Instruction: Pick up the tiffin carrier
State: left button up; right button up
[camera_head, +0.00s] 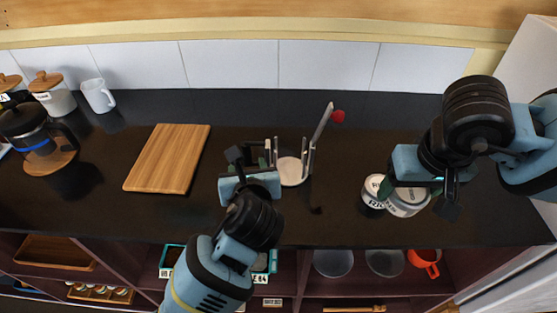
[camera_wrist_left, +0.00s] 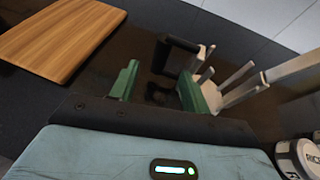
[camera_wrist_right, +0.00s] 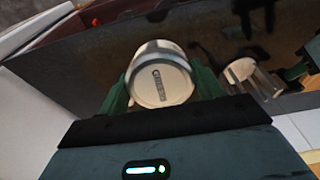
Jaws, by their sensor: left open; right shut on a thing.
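A pale round stand (camera_head: 291,172) with upright posts and a raised arm ending in a red knob is on the dark counter, apparently the tiffin carrier's frame. It also shows in the right wrist view (camera_wrist_right: 250,78). My left gripper (camera_head: 258,157) is open just left of it; in the left wrist view the jaws (camera_wrist_left: 160,88) are beside its posts, with a dark part between them that I cannot identify. My right gripper (camera_head: 415,195) is shut on a white tin (camera_wrist_right: 158,82), labelled RICE in the head view (camera_head: 407,205). A second white tin (camera_head: 374,191) shows close beside it.
A wooden board (camera_head: 167,158) lies left of my left gripper. A coffee pot (camera_head: 38,140), a lidded canister (camera_head: 52,98) and a white mug (camera_head: 98,96) stand at far left. Shelves with dishes and a red cup (camera_head: 425,260) are below the counter.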

aim_at(246, 156)
pick_arm(q)
jog(key=x, duration=0.3)
jog(key=shift+w+a+f, duration=0.1)
jog(key=shift+w+f, duration=0.05)
jog(key=shift+w, duration=0.25)
jog(key=shift+r+x, duration=0.15)
jog(key=shift+x, duration=1.15)
jog(key=shift+r+x, duration=0.2)
jog(key=shift+x, duration=1.1)
jog(key=shift+w, duration=0.1)
jog(key=shift+c, duration=0.5)
grip_shut()
